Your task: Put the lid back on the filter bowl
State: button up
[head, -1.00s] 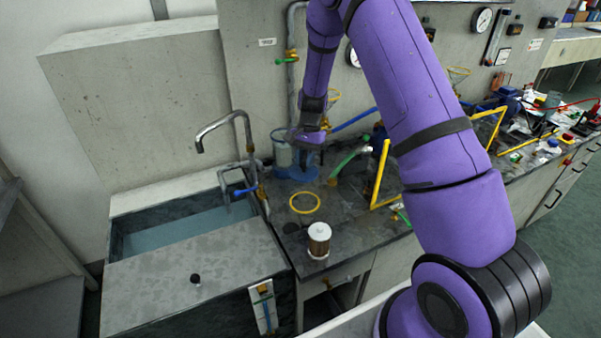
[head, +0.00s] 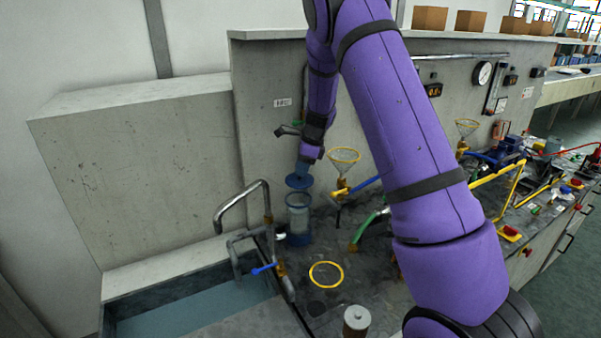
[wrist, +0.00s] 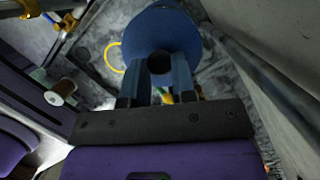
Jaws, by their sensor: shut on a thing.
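The filter bowl (head: 298,218) is a clear upright cylinder with a blue rim and blue base, standing on the bench near the back wall. My gripper (head: 304,161) is shut on the blue lid (head: 298,182), which is a round disc with a grip on top. In the head view the lid shows just above the bowl's open top, apart from it and roughly level. In the wrist view the lid (wrist: 160,28) hangs beyond my gripper's fingers (wrist: 160,72) and hides what lies beneath it, so the bowl does not show there.
A sink with a bent tap (head: 243,200) and blue-handled valve lies to the left. A yellow ring (head: 326,274) and a white-topped canister (head: 356,320) are in front. A funnel (head: 343,157) and a green hose (head: 368,227) stand right of the bowl. The concrete wall is close behind.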

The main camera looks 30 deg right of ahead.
aim_at(303, 179)
jog(key=shift+w+f, duration=0.1)
jog(key=shift+w, duration=0.1)
jog(key=shift+a+f, duration=0.1)
jog(key=shift+f, duration=2.95)
jog(key=shift+f, duration=0.1)
jog(key=o, duration=1.3)
jog(key=shift+o, duration=0.2)
jog(key=shift+r, duration=3.5)
grip_shut()
